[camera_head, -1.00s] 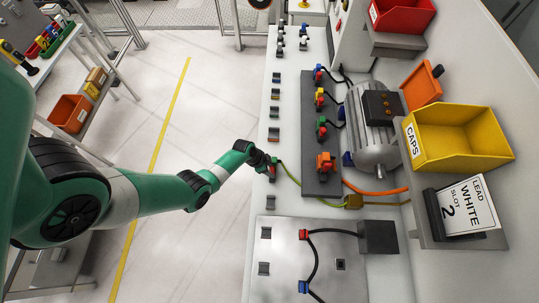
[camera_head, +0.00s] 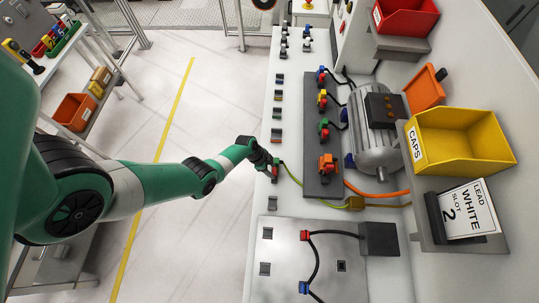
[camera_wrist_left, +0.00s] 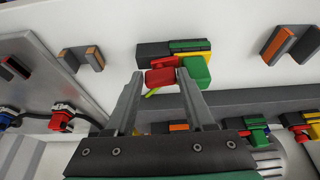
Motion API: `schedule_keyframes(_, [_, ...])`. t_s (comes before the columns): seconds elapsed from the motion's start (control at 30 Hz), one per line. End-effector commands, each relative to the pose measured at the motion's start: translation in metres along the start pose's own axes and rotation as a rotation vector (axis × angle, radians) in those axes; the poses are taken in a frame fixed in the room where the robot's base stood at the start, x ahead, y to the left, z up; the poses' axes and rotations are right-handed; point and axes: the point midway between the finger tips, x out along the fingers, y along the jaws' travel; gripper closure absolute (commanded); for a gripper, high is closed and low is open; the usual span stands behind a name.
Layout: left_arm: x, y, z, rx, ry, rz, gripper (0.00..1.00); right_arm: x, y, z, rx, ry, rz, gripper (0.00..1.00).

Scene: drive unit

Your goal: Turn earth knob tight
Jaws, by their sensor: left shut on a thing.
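My left gripper (camera_head: 271,168) reaches down at the left edge of the bench, at the terminal where the green-yellow lead (camera_head: 290,174) ends. In the left wrist view its two fingers (camera_wrist_left: 160,86) are closed on a red piece (camera_wrist_left: 160,77), which I take as the earth knob. A green block (camera_wrist_left: 195,69) sits beside and partly behind the right finger. A dark holder (camera_wrist_left: 153,50) with a yellow and green top lies just beyond. The fingers hide part of the knob, so its turn angle cannot be read. My right gripper is not in view.
A dark strip (camera_head: 313,190) with blue, yellow, green and orange connectors lies to the right, before the motor (camera_head: 371,135). A metal plate (camera_head: 280,283) with black leads is nearer. The yellow CAPS bin (camera_head: 465,140) stands at right.

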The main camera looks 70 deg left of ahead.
Motion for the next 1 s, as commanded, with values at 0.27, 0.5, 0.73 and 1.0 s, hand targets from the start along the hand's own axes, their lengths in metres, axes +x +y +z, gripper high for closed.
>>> schedule_keyframes(0.27, [0.0003,-0.0022,-0.0052,0.005,0.011,-0.007,1.0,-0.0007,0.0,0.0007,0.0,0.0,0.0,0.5])
schedule_keyframes(0.5, [0.0002,-0.0024,-0.0054,0.005,0.012,-0.008,1.0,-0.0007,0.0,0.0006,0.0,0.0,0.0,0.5])
schedule_keyframes(0.73, [0.0,-0.0026,-0.0056,0.004,0.012,-0.008,1.0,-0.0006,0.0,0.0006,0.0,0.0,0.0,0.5])
schedule_keyframes(1.0, [-0.0001,-0.0029,-0.0058,0.005,0.012,-0.009,0.18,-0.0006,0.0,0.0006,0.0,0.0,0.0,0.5])
